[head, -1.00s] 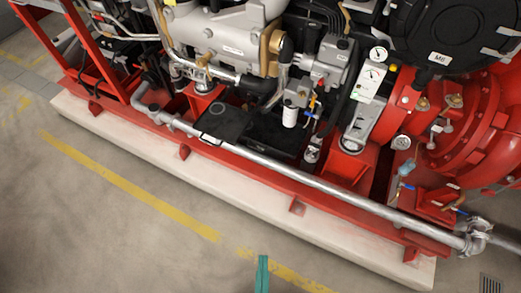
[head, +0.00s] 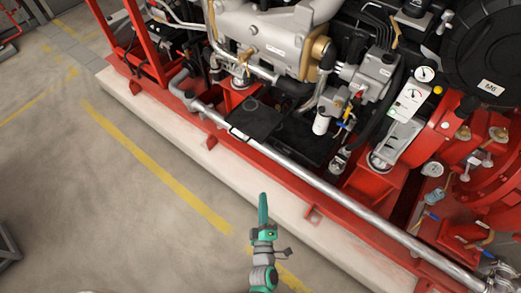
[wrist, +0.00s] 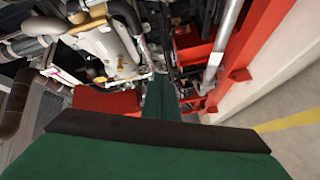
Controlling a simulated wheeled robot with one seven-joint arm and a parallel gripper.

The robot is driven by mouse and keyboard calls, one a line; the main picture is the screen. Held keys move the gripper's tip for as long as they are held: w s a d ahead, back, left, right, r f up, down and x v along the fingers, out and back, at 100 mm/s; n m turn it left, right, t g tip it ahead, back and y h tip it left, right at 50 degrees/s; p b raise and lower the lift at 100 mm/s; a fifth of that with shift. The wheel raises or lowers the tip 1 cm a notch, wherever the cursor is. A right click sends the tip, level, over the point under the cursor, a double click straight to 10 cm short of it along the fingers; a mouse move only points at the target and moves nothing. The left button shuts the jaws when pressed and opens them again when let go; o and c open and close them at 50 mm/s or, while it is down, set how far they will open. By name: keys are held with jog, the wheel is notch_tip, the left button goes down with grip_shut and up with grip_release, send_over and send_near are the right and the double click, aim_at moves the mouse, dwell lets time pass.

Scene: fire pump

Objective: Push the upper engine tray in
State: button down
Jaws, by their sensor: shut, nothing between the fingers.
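The upper engine tray (head: 257,117) is a flat black tray low on the engine's near side in the head view. My gripper (head: 263,199) is teal, shut and empty. In the picture it shows below the tray, over the pale plinth edge, apart from the tray. In the wrist view my gripper (wrist: 160,95) points at the engine and red frame. I cannot make out the tray there.
The silver pipe (head: 310,181) runs along the red base frame near the tray. A second black tray-like surface (head: 303,144) lies right of the tray, beside a white filter (head: 322,122). A pale plinth (head: 178,133) edges the unit. The floor at left is clear.

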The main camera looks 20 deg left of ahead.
jog(key=w+a+f+n+y, duration=0.1)
jog(key=w+a+n, duration=0.2)
jog(key=w, duration=0.8)
jog(key=w+a+n+y, duration=0.1)
jog(key=w+a, duration=0.3)
jog(key=w, duration=0.6)
jog(key=shift+w+a+f+n+g, duration=0.3)
jog(key=shift+w+a+f+n, duration=0.1)
jog(key=shift+n, duration=0.5)
jog(key=shift+w, duration=0.1)
